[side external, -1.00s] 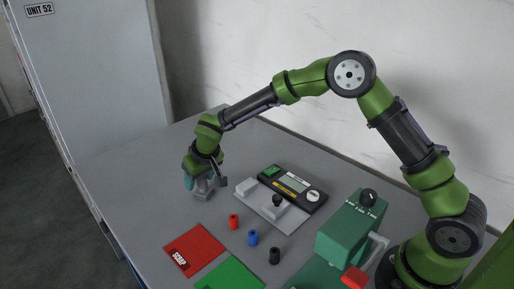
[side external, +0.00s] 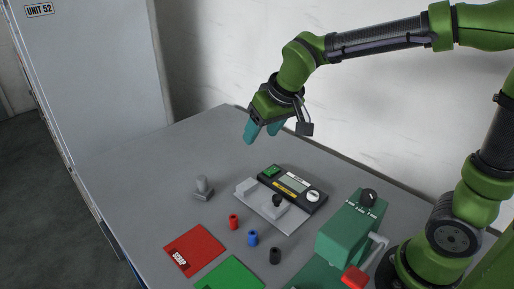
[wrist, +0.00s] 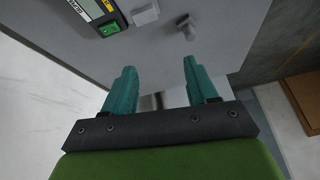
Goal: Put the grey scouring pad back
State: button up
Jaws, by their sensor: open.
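A grey piece with a flat base and an upright stub (side external: 203,187), which appears to be the grey scouring pad, stands on the left part of the table. It also shows in the wrist view near the top (wrist: 186,27). My gripper (side external: 262,132) is open and empty, well above the table and up and right of the grey piece in the side view. In the wrist view its two teal fingers (wrist: 159,66) are apart with nothing between them.
A dark gauge with a display (side external: 292,187) and a light plate with blocks (side external: 262,208) sit mid-table. Red (side external: 233,222), blue (side external: 252,238) and black (side external: 275,256) small cylinders stand in front. A red SCRAP mat (side external: 195,250), green mat (side external: 230,275) and green lever machine (side external: 350,232) are nearer.

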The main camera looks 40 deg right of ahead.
jog(key=s+d+m+t+y, duration=0.1)
jog(key=s+d, duration=0.1)
jog(key=s, duration=0.5)
jog(key=s+d+r+m+y, duration=0.1)
jog(key=s+d, duration=0.1)
jog(key=s, duration=0.6)
jog(key=shift+s+t, duration=0.3)
jog(key=shift+t, duration=0.1)
